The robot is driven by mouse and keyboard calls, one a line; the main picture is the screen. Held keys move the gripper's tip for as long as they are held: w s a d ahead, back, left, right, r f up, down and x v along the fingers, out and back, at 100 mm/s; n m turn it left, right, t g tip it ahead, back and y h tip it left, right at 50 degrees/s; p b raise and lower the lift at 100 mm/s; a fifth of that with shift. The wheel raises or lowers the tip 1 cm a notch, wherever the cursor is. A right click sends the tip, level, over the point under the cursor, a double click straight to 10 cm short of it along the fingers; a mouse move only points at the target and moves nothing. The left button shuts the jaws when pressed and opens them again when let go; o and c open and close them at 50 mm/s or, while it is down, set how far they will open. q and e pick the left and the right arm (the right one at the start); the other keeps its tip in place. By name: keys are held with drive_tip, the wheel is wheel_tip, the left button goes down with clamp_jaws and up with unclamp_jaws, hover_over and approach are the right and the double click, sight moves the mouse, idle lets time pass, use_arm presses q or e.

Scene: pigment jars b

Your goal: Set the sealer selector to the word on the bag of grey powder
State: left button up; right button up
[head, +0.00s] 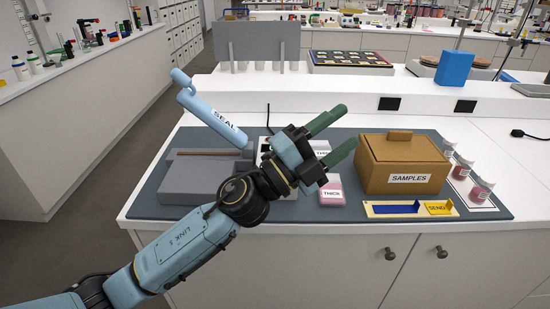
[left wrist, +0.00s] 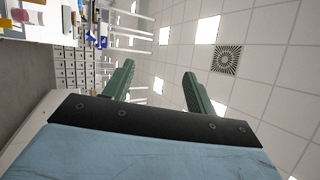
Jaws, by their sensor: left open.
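The sealer has a grey base (head: 190,180) at the left of the mat and a raised light-blue arm marked SEAL (head: 212,118). A pink-looking bag (head: 331,192) marked THICK lies right of my left wrist. Behind my gripper, a white label (head: 320,148) shows partly and its word is cut off. A small pale patch (head: 291,194) shows beside my wrist; I cannot tell what it is. The bag of grey powder and the selector cannot be made out clearly. My left gripper (head: 345,127) is open, empty and above the mat; its fingers also show in the left wrist view (left wrist: 158,70).
A brown SAMPLES box (head: 405,163) stands right of the gripper, with a yellow SEND tray (head: 385,210) in front. Several pigment jars (head: 480,192) stand at the right edge of the blue-grey mat (head: 150,190). A grey panel (head: 262,42) stands behind.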

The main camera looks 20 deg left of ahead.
use_arm(q)
drive_tip(key=d+m+g+h, duration=0.1)
drive_tip(key=d+m+g, duration=0.4)
drive_tip(key=m+g, duration=0.55)
wheel_tip(320, 180, down, 5)
drive_tip(key=w+a+m+g+y, duration=0.2)
drive_tip(key=m+y, duration=0.3)
drive_tip(key=w+a+n+t+y, duration=0.1)
drive_tip(key=w+a+y, duration=0.4)
drive_tip(key=a, duration=0.5)
drive_tip(key=w+a+y, duration=0.2)
drive_tip(key=a+y, duration=0.5)
drive_tip(key=a, duration=0.3)
drive_tip(key=x, duration=1.1)
drive_tip(key=shift+w+d+f, duration=0.3)
drive_tip(key=shift+w+f, duration=0.05)
drive_tip(key=shift+f, duration=0.3)
use_arm(e)
drive_tip(key=shift+d+f, duration=0.15)
drive_tip(key=shift+d, duration=0.2)
